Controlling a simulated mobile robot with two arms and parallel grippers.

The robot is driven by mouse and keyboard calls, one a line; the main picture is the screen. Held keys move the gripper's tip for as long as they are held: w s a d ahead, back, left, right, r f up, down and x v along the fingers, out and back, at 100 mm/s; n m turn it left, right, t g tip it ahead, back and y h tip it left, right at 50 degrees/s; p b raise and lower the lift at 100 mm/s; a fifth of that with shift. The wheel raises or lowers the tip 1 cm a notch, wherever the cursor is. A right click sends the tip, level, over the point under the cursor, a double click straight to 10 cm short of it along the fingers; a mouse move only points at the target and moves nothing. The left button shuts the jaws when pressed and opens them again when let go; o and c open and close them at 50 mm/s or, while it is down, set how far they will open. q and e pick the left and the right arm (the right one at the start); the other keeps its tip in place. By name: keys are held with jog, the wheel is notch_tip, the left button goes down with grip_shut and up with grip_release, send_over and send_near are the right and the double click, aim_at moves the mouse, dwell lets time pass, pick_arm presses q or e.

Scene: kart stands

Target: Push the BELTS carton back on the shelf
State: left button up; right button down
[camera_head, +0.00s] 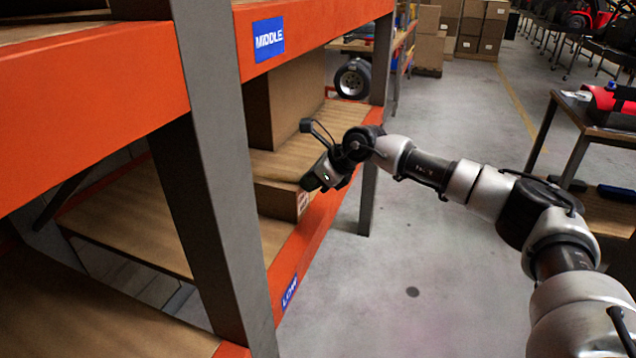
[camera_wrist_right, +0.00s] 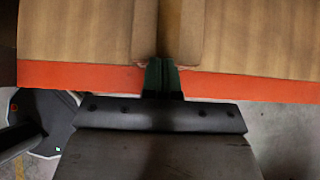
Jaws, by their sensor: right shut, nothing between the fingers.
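A low brown carton (camera_head: 278,200), which I take to be the BELTS carton, sits at the front edge of the lower shelf. A small mark shows on its front face, too small to read. My right gripper (camera_head: 311,183) is at the carton's front side, with its fingers shut and empty. In the right wrist view the shut fingertips (camera_wrist_right: 162,72) meet the near edge of the carton (camera_wrist_right: 190,35), above the orange shelf beam. I cannot tell for sure whether they touch it. My left gripper is not in view.
A taller carton (camera_head: 285,100) stands on the same shelf behind the low one. A grey upright (camera_head: 215,170) and the orange MIDDLE beam (camera_head: 310,25) frame the bay. The lower shelf's orange beam (camera_head: 318,225) runs below my gripper. A table (camera_head: 585,125) stands at right; the floor between is clear.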

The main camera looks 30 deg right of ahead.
aim_at(267, 177)
jog(key=w+a, duration=0.6)
jog(key=w, duration=0.1)
jog(key=shift+a, duration=0.3)
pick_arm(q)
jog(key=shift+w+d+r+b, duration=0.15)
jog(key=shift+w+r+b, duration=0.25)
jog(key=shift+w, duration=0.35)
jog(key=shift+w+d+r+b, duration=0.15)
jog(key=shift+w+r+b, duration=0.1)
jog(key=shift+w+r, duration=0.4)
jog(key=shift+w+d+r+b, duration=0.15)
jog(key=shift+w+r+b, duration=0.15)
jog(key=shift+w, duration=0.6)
pick_arm(e)
jog(key=w+a, duration=0.5)
jog(key=w, duration=0.1)
jog(key=shift+a, duration=0.15)
